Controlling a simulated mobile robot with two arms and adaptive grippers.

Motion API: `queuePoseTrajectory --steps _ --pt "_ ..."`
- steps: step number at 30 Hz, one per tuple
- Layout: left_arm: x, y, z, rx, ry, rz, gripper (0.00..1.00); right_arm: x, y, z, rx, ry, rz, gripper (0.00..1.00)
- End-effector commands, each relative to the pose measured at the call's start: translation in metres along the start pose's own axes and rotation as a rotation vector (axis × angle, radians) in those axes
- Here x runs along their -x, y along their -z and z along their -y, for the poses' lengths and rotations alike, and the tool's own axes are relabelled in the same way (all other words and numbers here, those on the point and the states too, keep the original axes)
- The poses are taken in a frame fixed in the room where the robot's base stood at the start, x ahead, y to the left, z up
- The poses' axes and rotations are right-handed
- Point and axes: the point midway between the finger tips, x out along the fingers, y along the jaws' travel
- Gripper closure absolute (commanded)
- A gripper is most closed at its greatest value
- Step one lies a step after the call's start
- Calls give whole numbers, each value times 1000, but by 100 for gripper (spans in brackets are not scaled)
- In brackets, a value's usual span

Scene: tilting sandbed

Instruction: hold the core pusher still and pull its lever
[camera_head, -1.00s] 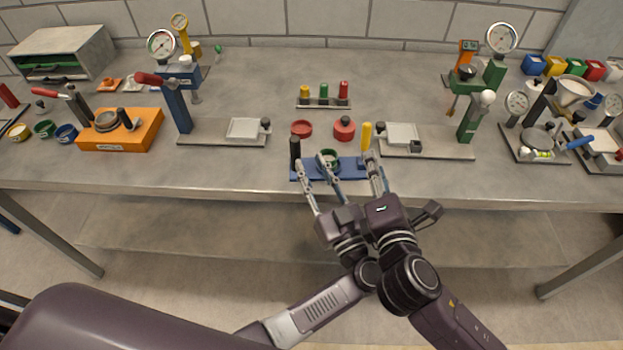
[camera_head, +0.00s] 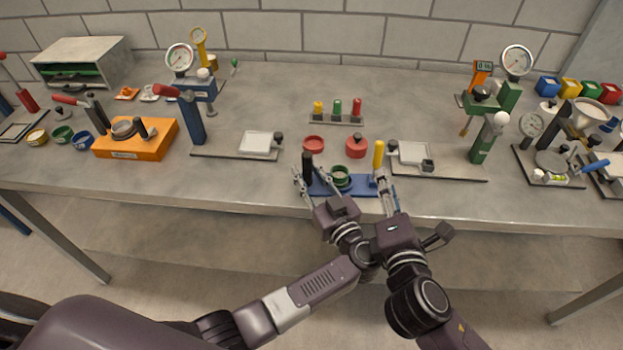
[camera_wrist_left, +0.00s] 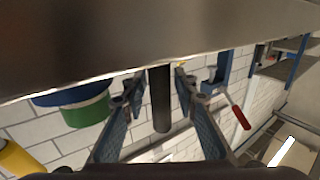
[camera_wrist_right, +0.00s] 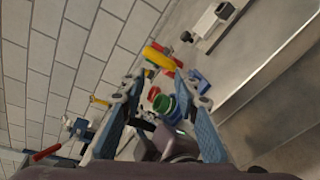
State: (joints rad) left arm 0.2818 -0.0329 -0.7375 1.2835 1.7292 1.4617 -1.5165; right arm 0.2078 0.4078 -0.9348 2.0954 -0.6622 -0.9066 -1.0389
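The core pusher appears to be the blue-based device (camera_head: 359,189) at the table's front edge. It has an upright black post (camera_head: 307,163) at its left end, a green ring (camera_head: 341,175) in the middle and an upright yellow handle (camera_head: 379,155) at its right end. My left gripper (camera_head: 309,180) is open, with the black post between its spread fingers; the post also shows between them in the left wrist view (camera_wrist_left: 160,100). My right gripper (camera_head: 385,183) is at the yellow end, open in the right wrist view (camera_wrist_right: 160,90), with the yellow handle (camera_wrist_right: 160,57) beyond its fingertips.
Two red round parts (camera_head: 314,143) (camera_head: 356,146) and a rack of coloured pegs (camera_head: 337,119) lie behind the device. Plates with white squares stand at left (camera_head: 235,154) and right (camera_head: 440,172). An orange block (camera_head: 135,140) is farther left.

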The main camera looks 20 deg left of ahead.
Motion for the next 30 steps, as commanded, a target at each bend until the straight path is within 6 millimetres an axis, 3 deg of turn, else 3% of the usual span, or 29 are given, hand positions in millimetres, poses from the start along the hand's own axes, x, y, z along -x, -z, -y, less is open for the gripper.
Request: queuePoseTrajectory --steps 6,14,23,26,30 --pt "0 0 0 0 -1 0 73 0 0 0 0 0 0 71" --pt "0 0 0 0 -1 0 100 0 0 0 0 0 0 71" --pt "0 0 0 0 -1 1 100 -2 -2 -1 -19 3 3 67" --pt "0 0 0 0 -1 1 100 -12 -10 -5 -110 20 15 67" --pt "0 0 0 0 -1 0 100 -38 -29 -16 -409 77 41 67"
